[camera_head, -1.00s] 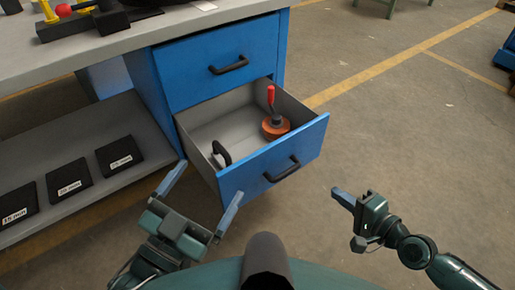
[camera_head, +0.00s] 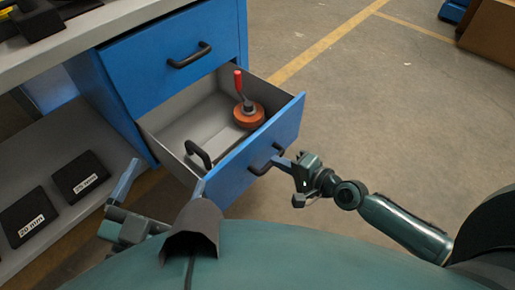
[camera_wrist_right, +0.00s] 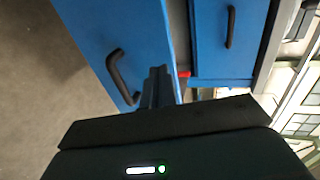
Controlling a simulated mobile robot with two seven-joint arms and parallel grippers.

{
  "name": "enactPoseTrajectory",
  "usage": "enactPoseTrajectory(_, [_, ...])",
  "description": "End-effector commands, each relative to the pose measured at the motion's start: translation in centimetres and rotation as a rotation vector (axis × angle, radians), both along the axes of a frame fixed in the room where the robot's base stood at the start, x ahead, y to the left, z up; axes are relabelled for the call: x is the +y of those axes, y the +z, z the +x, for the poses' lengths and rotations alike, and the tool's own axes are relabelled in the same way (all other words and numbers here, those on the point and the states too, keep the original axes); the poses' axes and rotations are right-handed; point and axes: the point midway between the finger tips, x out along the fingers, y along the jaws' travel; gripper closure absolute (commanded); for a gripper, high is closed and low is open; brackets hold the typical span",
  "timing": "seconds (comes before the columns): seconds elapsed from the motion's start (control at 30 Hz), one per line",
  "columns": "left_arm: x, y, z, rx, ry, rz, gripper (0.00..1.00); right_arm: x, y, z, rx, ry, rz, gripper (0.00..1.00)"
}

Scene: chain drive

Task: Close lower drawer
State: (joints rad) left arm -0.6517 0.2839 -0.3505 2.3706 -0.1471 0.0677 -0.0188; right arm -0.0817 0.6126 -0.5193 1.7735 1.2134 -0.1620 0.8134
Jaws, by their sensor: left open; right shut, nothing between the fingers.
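The lower drawer (camera_head: 240,168) is pulled out of the blue cabinet, its blue front facing me with a black handle (camera_head: 264,160). Inside lie an orange tool with a red grip (camera_head: 247,112) and a black handle-shaped piece (camera_head: 198,154). My right gripper (camera_head: 279,162) is shut and empty, its fingertips at the drawer front beside the handle; contact is unclear. In the right wrist view the shut fingers (camera_wrist_right: 158,88) are near the blue front, with the drawer handle (camera_wrist_right: 121,76) to their left. My left gripper (camera_head: 160,188) is open, left of the drawer, partly hidden by my body.
The upper drawer (camera_head: 178,62) is closed. A lower shelf (camera_head: 60,140) at left holds labelled black plates (camera_head: 80,175). The floor (camera_head: 370,110) right of the drawer is clear. A brown box (camera_head: 490,30) stands at the far right.

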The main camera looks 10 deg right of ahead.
Motion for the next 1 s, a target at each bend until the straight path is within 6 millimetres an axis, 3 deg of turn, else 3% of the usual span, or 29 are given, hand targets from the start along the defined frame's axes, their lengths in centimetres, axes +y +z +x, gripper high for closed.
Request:
enactPoseTrajectory(0.2, [-0.1,0.0,0.1,-0.002,-0.006,-0.017,0.06,2.8,-1.2,3.6,-0.003,-0.001,0.003,1.0])
enactPoseTrajectory(0.4, [-0.1,-0.1,0.1,-0.001,-0.007,-0.02,0.06,4.3,-1.2,5.5,-0.001,0.0,0.001,1.0])
enactPoseTrajectory(1.0, [-0.2,0.0,0.0,0.0,-0.009,-0.022,0.06,4.9,-1.2,6.3,0.001,0.0,0.001,1.0])
